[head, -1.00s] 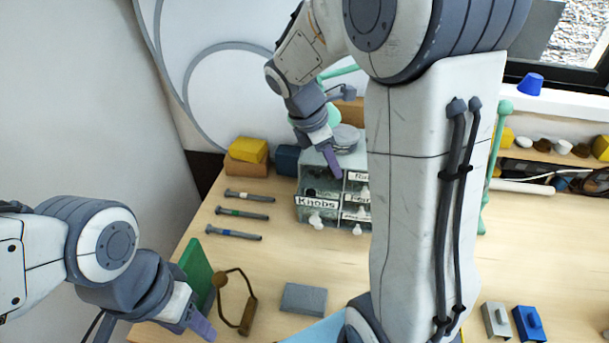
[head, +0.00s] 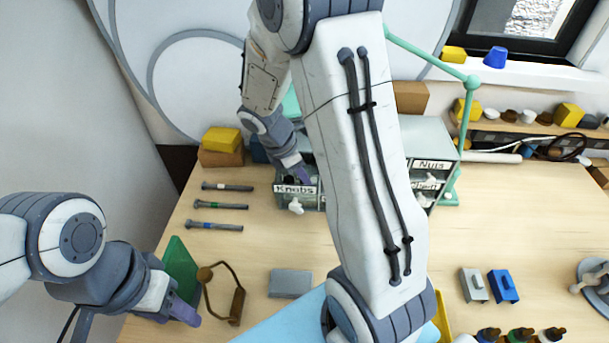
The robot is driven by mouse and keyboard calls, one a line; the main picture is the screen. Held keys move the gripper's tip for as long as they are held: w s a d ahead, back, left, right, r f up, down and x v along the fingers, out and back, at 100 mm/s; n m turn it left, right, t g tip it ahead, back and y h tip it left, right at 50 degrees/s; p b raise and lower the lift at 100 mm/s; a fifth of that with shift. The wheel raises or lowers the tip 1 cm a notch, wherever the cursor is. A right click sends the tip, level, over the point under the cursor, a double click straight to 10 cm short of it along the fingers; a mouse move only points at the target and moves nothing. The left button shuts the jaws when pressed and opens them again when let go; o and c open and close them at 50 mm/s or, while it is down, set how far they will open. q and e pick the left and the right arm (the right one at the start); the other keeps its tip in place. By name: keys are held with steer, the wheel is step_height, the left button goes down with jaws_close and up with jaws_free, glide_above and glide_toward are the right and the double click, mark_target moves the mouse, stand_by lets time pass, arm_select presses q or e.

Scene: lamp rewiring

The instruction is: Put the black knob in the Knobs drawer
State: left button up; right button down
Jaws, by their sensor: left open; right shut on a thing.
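The Knobs drawer (head: 283,189) is at the lower left of the small drawer cabinet (head: 434,133). It appears pulled out, with its white handle at the front. My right gripper (head: 303,176) points down at the drawer's open top, just behind the label. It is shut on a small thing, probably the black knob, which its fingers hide. I cannot tell whether the fingertips are inside the drawer. My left gripper (head: 192,314) is open and empty at the near left, beside a green panel (head: 181,269).
My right arm crosses the middle and hides part of the cabinet. Several bolts (head: 221,205) lie left of the drawer. A grey block (head: 290,283) and a wooden-handled tool (head: 237,305) lie in front. Yellow and brown blocks (head: 221,140) stand at the back left.

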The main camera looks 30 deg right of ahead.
steer(key=shift+f, duration=0.2)
steer(key=c, duration=0.9)
jaws_free()
steer(key=s+b+v, duration=0.1)
steer(key=v, duration=1.1)
steer(key=s+a+f+m+y, duration=0.1)
steer(key=s+a+m, duration=0.2)
steer(key=s+a, duration=0.3)
steer(key=s+a+m+y, duration=0.2)
steer(key=s+a+m, duration=0.1)
steer(key=s+a, duration=0.3)
steer(key=s+a+f+m+y, duration=0.1)
steer(key=s+a+m+y, duration=0.1)
steer(key=s+a, duration=0.5)
steer(key=shift+a+f+m+t, duration=0.35)
steer(key=shift+a+m+t, duration=0.05)
steer(key=shift+a, duration=0.15)
